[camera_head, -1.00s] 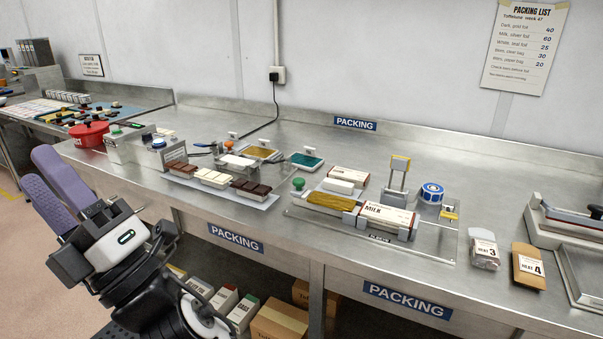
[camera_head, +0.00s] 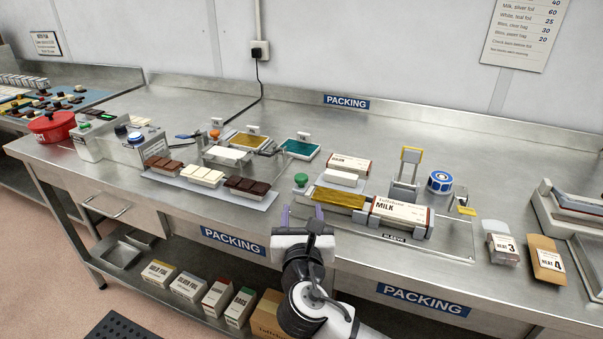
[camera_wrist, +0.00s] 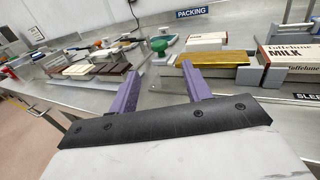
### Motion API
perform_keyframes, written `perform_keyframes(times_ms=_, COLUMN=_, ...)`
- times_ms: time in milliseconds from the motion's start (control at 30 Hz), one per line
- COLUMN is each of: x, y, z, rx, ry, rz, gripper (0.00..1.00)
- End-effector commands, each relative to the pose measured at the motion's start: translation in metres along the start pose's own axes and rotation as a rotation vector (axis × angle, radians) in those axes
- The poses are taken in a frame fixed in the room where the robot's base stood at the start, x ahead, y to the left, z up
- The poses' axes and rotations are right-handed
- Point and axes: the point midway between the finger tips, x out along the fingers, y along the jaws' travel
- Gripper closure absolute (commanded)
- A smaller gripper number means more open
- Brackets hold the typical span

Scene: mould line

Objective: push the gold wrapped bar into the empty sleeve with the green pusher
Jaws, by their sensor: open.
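The gold wrapped bar (camera_head: 339,198) lies on the sleeve fixture, its right end against or close to the MILK sleeve (camera_head: 401,211). The bar also shows in the wrist view (camera_wrist: 214,61). Whether the sleeve is empty inside cannot be seen. The green-knobbed pusher (camera_head: 301,180) stands just left of the bar; in the wrist view its green knob (camera_wrist: 159,45) is beyond my fingers. My gripper (camera_head: 302,214) is open and empty, its purple fingers pointing toward the bench, in front of and below the pusher. It touches neither the pusher nor the bar.
A white block (camera_head: 342,178) and another sleeve box (camera_head: 349,163) lie behind the bar. A tray of chocolate bars (camera_head: 209,186) is to the left. A press-like stand (camera_head: 405,185) and a blue tape roll (camera_head: 440,181) stand right. Free bench lies behind.

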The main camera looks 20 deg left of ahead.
Motion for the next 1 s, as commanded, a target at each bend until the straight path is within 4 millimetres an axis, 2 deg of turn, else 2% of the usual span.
perform_keyframes(times_ms=233, x=0.014, y=0.001, z=-0.008, rx=-0.005, ry=-0.002, rz=0.002, gripper=0.51)
perform_keyframes(times_ms=433, x=0.030, y=0.002, z=-0.004, rx=0.002, ry=-0.002, rz=0.004, gripper=0.51)
perform_keyframes(times_ms=467, x=0.039, y=0.001, z=0.003, rx=0.002, ry=0.001, rz=0.001, gripper=0.51)
perform_keyframes(times_ms=700, x=0.091, y=0.002, z=0.003, rx=0.003, ry=0.000, rz=0.003, gripper=0.51)
perform_keyframes(times_ms=900, x=0.123, y=0.002, z=0.002, rx=0.003, ry=-0.001, rz=0.003, gripper=0.51)
perform_keyframes(times_ms=1000, x=0.131, y=0.002, z=0.002, rx=0.003, ry=-0.002, rz=0.003, gripper=0.51)
